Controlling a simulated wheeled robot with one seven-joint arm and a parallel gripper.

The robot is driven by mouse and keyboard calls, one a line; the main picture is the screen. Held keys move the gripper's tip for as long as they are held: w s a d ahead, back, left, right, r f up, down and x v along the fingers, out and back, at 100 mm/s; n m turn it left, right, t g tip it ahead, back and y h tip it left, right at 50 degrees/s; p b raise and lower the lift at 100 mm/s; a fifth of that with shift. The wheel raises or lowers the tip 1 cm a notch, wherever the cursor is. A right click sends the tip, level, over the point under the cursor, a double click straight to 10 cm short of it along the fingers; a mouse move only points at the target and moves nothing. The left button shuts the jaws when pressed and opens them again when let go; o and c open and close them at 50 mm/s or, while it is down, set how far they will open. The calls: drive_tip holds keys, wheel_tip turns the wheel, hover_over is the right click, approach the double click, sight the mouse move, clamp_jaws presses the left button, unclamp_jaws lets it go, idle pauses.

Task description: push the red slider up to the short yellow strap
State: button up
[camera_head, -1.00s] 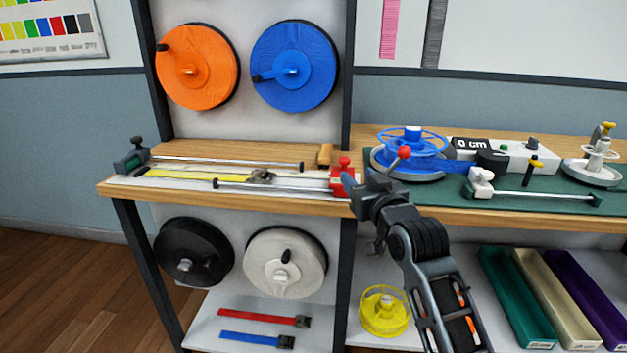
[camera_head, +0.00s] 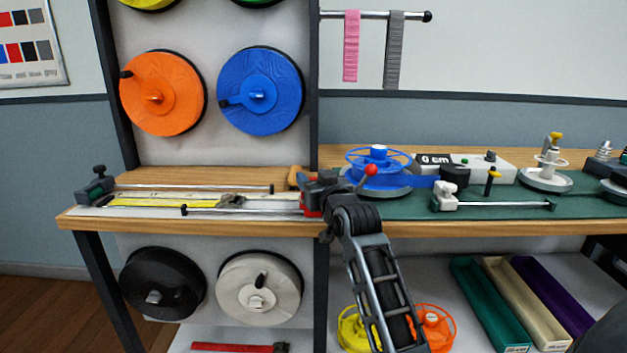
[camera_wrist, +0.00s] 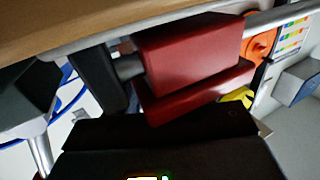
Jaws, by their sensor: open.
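The red slider (camera_head: 310,205) sits at the right end of the metal rail (camera_head: 240,211) on the bench; my gripper partly hides it. In the wrist view the red slider (camera_wrist: 190,60) is a large stepped block on the rail. My gripper (camera_head: 322,187) is open and right at the slider. Its dark parts (camera_wrist: 150,135) lie just below the red block in the wrist view. I cannot tell whether they touch.
A grey buckle (camera_head: 231,201) lies between strap and slider. A second rail (camera_head: 195,187) runs behind with a dark clamp (camera_head: 97,185) at its left end. The blue reel (camera_head: 379,170) stands right of my gripper. The bench's front edge (camera_head: 190,226) is clear.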

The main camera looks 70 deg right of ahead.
clamp_jaws()
idle(0.4)
